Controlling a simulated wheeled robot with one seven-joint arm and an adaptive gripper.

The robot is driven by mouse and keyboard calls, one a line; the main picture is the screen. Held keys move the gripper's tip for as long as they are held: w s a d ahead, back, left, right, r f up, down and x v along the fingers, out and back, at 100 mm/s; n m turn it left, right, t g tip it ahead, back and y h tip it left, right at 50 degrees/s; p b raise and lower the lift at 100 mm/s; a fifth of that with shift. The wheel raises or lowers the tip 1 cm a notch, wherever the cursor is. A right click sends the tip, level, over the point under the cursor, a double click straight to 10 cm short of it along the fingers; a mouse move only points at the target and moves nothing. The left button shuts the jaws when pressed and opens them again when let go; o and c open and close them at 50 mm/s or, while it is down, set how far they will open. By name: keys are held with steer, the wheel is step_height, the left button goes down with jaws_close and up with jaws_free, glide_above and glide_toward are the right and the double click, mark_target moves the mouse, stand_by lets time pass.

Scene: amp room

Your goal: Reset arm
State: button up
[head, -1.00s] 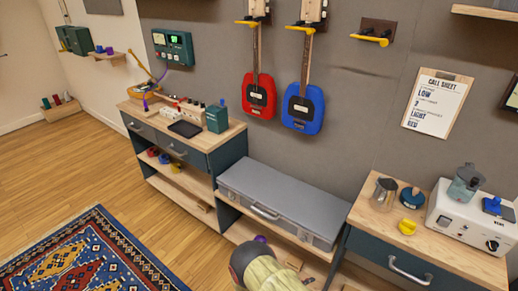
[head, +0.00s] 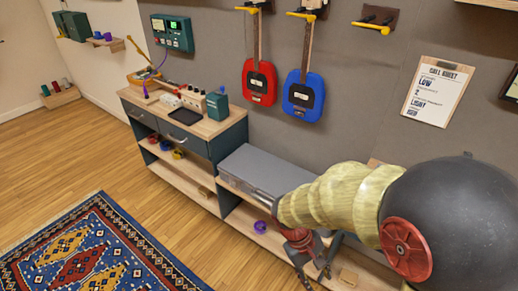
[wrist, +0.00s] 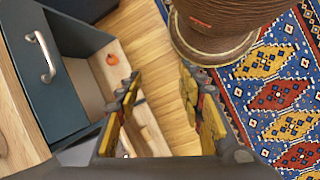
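My arm comes in from the right in the head view and bends down over the front of the grey case (head: 262,172). My gripper (head: 312,275) points down in front of the low shelf, at the lower middle of the picture. In the wrist view my gripper (wrist: 158,85) has its two yellow-padded fingers apart, with only floor and shelf board seen between them. It holds nothing. My arm hides the right part of the case and most of the right-hand bench.
A purple roll (head: 261,227) lies on the low shelf near my gripper. A teal-fronted drawer unit (wrist: 52,75) is close on the left in the wrist view. Red (head: 259,83) and blue (head: 303,97) guitar-like instruments hang behind.

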steer(key=s+d+r+m+t+y+p, duration=0.1)
steer(key=s+r+m+t+y, duration=0.1)
steer(key=r, duration=1)
steer(key=s+d+r+m+t+y+p, duration=0.1)
steer(key=r+t, duration=0.5)
steer(key=r, duration=0.7)
steer(key=s+m+y, duration=0.1)
steer(key=s+m, duration=0.1)
steer(key=shift+s+d+m, duration=0.15)
steer(key=shift+s+m, duration=0.15)
steer(key=shift+s, duration=0.1)
steer(key=shift+r, duration=0.1)
